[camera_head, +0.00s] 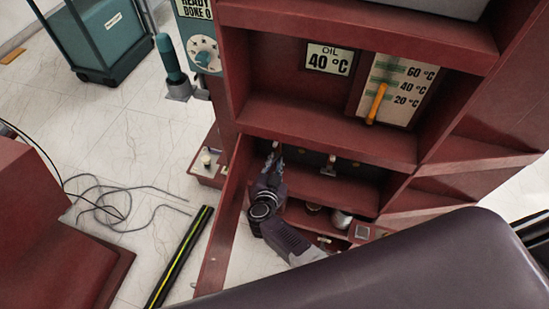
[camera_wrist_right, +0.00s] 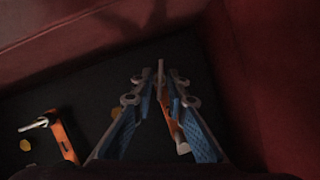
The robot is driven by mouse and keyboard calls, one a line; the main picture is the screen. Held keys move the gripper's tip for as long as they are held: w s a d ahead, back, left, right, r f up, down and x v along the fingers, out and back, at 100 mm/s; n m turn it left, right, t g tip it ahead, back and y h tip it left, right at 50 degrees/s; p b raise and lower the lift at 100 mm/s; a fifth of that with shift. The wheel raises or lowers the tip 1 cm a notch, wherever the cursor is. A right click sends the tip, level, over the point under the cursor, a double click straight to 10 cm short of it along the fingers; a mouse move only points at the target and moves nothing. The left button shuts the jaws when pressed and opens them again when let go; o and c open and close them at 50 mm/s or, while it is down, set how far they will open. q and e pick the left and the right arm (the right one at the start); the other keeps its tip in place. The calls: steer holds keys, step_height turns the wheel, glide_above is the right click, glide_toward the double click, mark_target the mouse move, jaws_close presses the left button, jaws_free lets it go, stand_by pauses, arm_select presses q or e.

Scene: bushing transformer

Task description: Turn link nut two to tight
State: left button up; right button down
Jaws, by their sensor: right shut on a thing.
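My right gripper (camera_head: 274,156) reaches into the low open compartment of the red transformer cabinet. In the right wrist view its blue-padded fingers (camera_wrist_right: 159,88) are drawn together around a thin pale metal piece, which looks like the link nut's handle; the fingers hide most of it. An orange link part (camera_wrist_right: 176,128) shows between and below the fingers. A second link, an orange bar with a pale metal handle (camera_wrist_right: 37,124), lies to the left in the wrist view; in the head view a similar small fitting (camera_head: 330,163) sits right of the gripper. I cannot read which nut is number two.
Red walls (camera_head: 222,215) close in around the compartment, and one stands close on the gripper's right in the wrist view. Above are an oil gauge (camera_head: 398,92) and a sign (camera_head: 329,60). A black and yellow strip (camera_head: 180,255) and loose cable (camera_head: 105,208) lie on the floor.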

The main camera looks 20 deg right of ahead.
steer(key=shift+d+f+m+t+b, duration=0.1)
steer(key=shift+f+m+t+b, duration=0.15)
steer(key=shift+m+b, duration=0.35)
steer(key=shift+m+t+y+b, duration=0.35)
steer(key=shift+m+y+b, duration=0.15)
steer(key=shift+m+b, duration=0.15)
steer(key=m+t+b, duration=0.1)
steer(key=b, duration=0.2)
steer(key=m+y+b, duration=0.1)
steer(key=m+b, duration=0.1)
steer(key=m+t+b, duration=0.1)
steer(key=m+b, duration=0.1)
steer(key=b, duration=0.1)
steer(key=shift+s+d+f+t+b, duration=0.1)
steer(key=shift+d+f+t+b, duration=0.05)
steer(key=shift+f+t+b, duration=0.15)
steer(key=shift+r+m+t+b, duration=0.3)
steer(key=shift+m+b, duration=0.55)
steer(key=shift+b, duration=0.35)
steer(key=c, duration=2.2)
jaws_free()
steer(key=shift+o, duration=0.2)
steer(key=v, duration=1.2)
